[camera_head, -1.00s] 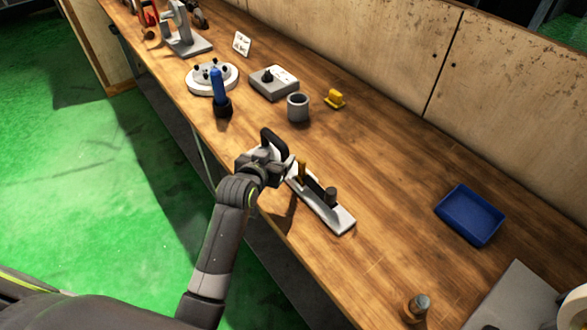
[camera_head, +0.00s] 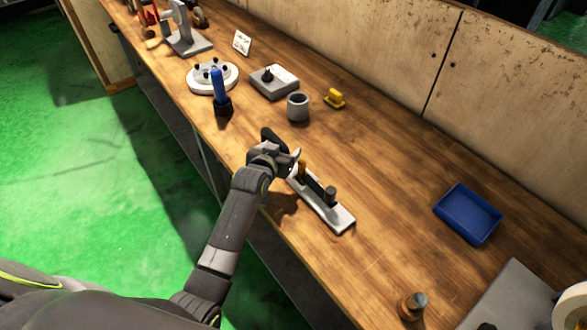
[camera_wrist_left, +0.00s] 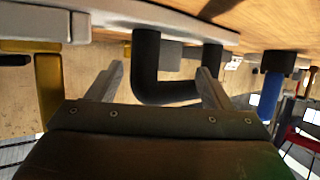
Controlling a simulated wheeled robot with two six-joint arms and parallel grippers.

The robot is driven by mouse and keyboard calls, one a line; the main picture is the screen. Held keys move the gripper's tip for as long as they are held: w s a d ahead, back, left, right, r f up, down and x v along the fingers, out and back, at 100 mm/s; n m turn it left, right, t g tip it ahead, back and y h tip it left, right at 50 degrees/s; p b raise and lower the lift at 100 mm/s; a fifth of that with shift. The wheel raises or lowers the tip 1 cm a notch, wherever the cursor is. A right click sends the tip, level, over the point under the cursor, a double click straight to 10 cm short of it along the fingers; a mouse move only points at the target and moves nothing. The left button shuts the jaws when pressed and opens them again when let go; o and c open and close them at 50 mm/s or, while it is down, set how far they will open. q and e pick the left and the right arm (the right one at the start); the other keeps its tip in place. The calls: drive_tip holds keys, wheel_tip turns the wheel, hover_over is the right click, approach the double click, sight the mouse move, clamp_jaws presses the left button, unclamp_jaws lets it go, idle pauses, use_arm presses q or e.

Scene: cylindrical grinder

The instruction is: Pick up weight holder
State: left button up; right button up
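The weight holder appears to be a long light-grey plate (camera_head: 335,217) lying near the front edge of the bench. My left gripper (camera_head: 290,160) is at the handle end and hides part of the plate. In the left wrist view its two fingers (camera_wrist_left: 162,85) are apart, with the black handle (camera_wrist_left: 165,92) in front of and partly between them. Contact cannot be told. My right gripper is not in view.
A blue-handled tool (camera_head: 219,88), a white round fixture (camera_head: 205,80), a grey box (camera_head: 274,83), a grey cup (camera_head: 297,107) and a yellow piece (camera_head: 334,98) stand beyond. A blue tray (camera_head: 467,215) and a small knob-like part (camera_head: 412,305) are to the right. The bench middle is clear.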

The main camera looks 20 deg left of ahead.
use_arm(q)
clamp_jaws()
drive_tip(key=shift+w+r, duration=0.1)
drive_tip(key=shift+r, duration=0.15)
idle(0.3)
